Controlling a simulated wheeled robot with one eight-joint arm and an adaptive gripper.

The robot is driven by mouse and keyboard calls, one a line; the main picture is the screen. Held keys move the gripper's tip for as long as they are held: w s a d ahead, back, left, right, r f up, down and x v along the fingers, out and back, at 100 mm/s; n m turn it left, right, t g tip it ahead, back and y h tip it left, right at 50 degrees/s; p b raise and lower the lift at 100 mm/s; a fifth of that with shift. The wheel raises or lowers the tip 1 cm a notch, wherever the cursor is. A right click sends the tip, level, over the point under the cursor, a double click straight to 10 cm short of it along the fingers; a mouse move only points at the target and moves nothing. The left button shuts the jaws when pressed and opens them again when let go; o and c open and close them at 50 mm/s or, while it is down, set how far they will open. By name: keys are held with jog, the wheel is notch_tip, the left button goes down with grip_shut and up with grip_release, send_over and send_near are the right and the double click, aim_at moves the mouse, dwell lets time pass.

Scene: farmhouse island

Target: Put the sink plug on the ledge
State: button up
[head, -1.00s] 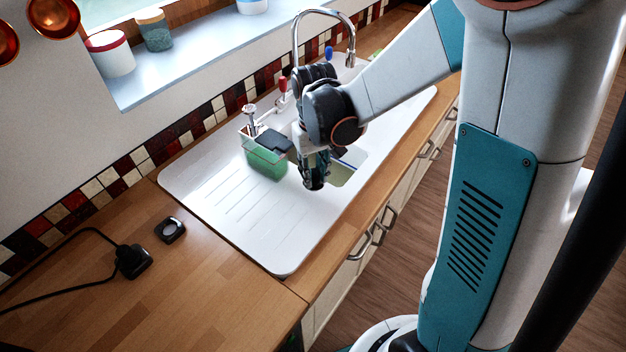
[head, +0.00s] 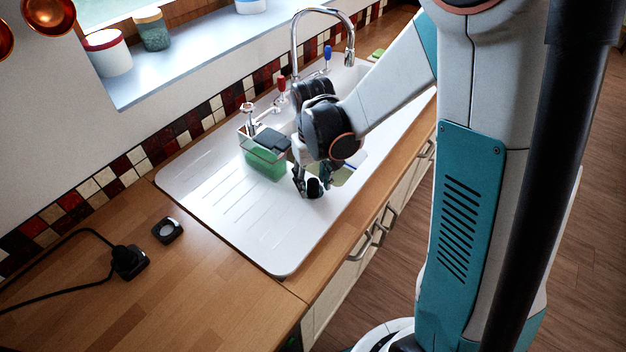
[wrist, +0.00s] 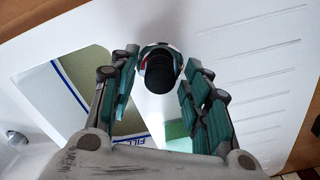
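A black round thing with a pale rim, which I take to be the sink plug (head: 315,188), is at the white drainer beside the basin. In the wrist view the dark ribbed plug (wrist: 160,72) lies between my fingertips. My gripper (head: 312,184) points down, its teal-padded fingers spread on either side of the plug; it also shows in the wrist view (wrist: 161,62). Narrow gaps show beside the plug, and I see no clear grip. Its underside is hidden. The ledge, seemingly the pale windowsill (head: 185,65), runs along the wall at the back left.
A green caddy (head: 264,160) stands left of my gripper, close by. The chrome tap (head: 294,45) arches behind. A sponge packet (wrist: 65,95) lies in the basin. Jars (head: 108,52) stand on the sill with bare room between. A black charger (head: 130,262) and dark puck (head: 167,230) lie on the counter.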

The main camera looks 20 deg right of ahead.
aim_at(313, 182)
notch_tip(313, 182, up, 13)
jog(key=p, duration=0.4)
jog(key=s+r+t, duration=0.3)
jog(key=s+r, duration=0.1)
jog(key=s, duration=0.3)
jog(key=s+r+t, duration=0.4)
jog(key=s, duration=0.3)
jog(key=shift+s+d+r+m, duration=0.15)
jog(key=shift+d+r+m, duration=0.15)
jog(key=shift+m, duration=0.1)
jog(key=shift+b, duration=0.3)
notch_tip(313, 182, down, 7)
jog(key=b, duration=0.7)
